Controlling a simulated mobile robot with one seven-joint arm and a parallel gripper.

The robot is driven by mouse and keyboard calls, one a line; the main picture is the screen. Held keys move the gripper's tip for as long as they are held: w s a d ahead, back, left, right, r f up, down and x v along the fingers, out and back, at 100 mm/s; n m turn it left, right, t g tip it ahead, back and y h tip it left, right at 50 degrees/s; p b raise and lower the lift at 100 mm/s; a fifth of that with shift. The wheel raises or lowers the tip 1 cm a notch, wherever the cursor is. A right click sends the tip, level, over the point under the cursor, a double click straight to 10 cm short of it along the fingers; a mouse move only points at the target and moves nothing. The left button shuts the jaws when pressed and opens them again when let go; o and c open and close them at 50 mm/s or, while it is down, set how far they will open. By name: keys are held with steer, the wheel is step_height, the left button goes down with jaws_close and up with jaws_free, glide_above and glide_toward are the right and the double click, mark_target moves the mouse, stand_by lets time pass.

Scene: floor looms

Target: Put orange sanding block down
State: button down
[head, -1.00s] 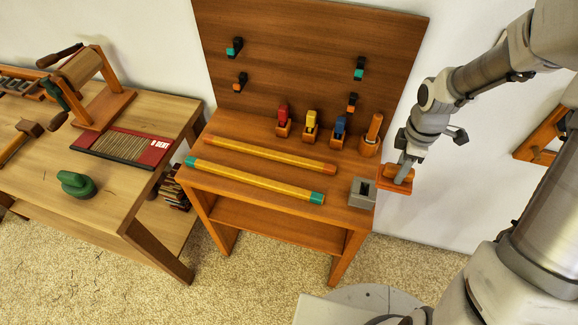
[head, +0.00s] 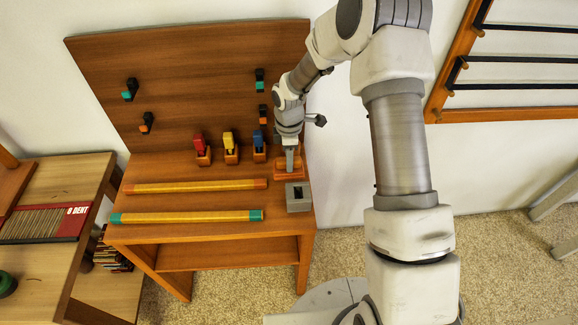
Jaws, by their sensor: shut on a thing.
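The orange sanding block (head: 289,169) is at the right end of the wooden bench (head: 190,238), behind the grey block. My gripper (head: 289,158) is shut on it from above, with the fingers pointing down. I cannot tell whether the block touches the bench top or hangs just above it. My wrist hides part of the bench's back right corner.
A grey block (head: 298,197) with a slot stands just in front. Red (head: 202,148), yellow (head: 230,147) and blue (head: 259,147) tools stand in holders to the left. Two yellow bars (head: 190,216) lie across the bench. Pegs stick out of the back board (head: 190,75).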

steer(key=shift+f, duration=1.7)
steer(key=shift+f, duration=0.2)
steer(key=c, duration=0.5)
jaws_free()
steer(key=shift+r, duration=0.1)
